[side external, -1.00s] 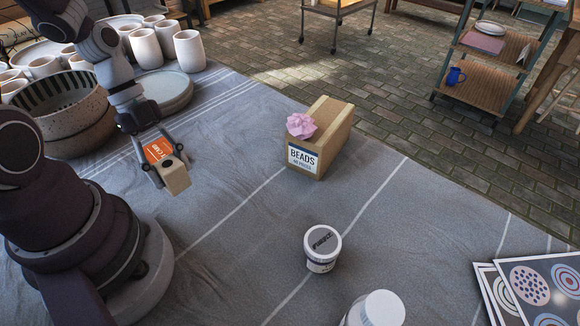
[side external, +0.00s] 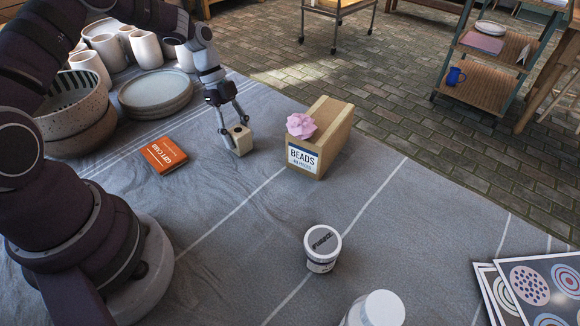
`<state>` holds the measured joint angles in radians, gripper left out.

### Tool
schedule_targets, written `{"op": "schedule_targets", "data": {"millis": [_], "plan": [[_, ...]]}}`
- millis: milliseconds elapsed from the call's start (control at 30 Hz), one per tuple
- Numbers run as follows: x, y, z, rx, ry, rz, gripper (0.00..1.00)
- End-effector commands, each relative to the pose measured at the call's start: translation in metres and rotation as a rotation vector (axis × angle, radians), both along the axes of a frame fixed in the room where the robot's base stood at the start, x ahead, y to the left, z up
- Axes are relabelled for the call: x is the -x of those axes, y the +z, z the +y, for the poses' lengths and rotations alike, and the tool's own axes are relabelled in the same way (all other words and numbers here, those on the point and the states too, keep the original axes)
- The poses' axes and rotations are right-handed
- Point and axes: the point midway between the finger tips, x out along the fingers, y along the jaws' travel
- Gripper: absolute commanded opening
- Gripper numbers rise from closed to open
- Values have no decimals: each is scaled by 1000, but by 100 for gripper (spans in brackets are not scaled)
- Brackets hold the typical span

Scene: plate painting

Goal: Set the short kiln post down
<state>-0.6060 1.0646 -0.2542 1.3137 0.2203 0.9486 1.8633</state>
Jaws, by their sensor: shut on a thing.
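The short kiln post (side external: 241,141) is a small pale beige block with a dark hole in its top. My gripper (side external: 235,131) is shut on it, one finger on each side. The post is upright and low over the grey cloth, left of the beads box. I cannot tell whether its base touches the cloth.
An orange box (side external: 164,155) lies to the left. Stacked plates (side external: 155,95) and bowls (side external: 72,108) are behind. A white tub (side external: 322,250) stands in front. Cloth between is clear.

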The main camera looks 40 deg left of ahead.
Motion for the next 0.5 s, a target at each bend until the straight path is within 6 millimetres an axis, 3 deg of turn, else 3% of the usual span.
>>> {"op": "schedule_targets", "data": {"millis": [300, 333, 500], "plan": [[0, -3, 0, -1, -1, -3, 0], [0, -3, 0, -1, -1, -3, 42], [0, -2, 0, -1, 0, -2, 64]]}}
